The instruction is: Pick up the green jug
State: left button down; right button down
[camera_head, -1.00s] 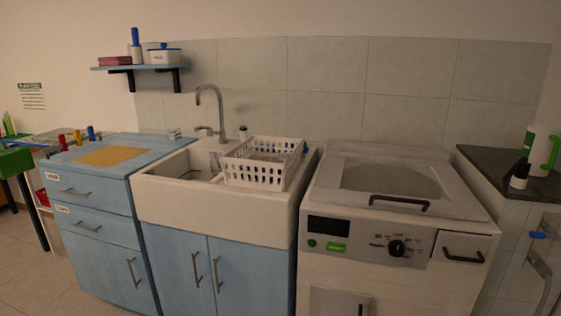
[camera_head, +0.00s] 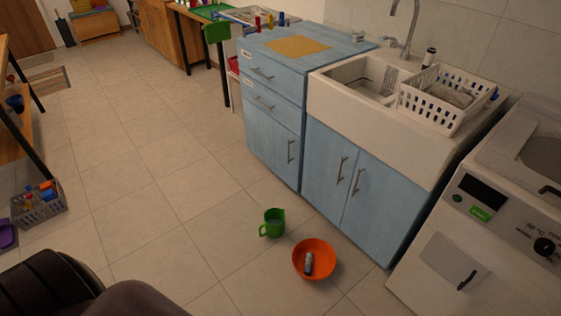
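The green jug (camera_head: 273,222) stands on the tiled floor in front of the blue cabinets, with its handle toward the lower left. An orange bowl (camera_head: 316,262) sits on the floor just right of it and nearer to me, with a small grey cylinder in it. Neither of my grippers shows; only dark parts of my own body are at the lower left.
Blue cabinets (camera_head: 272,130) and a white sink (camera_head: 365,122) with a white basket (camera_head: 447,98) stand behind. A white washing machine (camera_head: 500,215) is at the right. A grey crate (camera_head: 38,207) is on the floor at the left. The floor between is clear.

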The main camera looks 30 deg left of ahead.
aim_at(275, 217)
jog(key=u, duration=1)
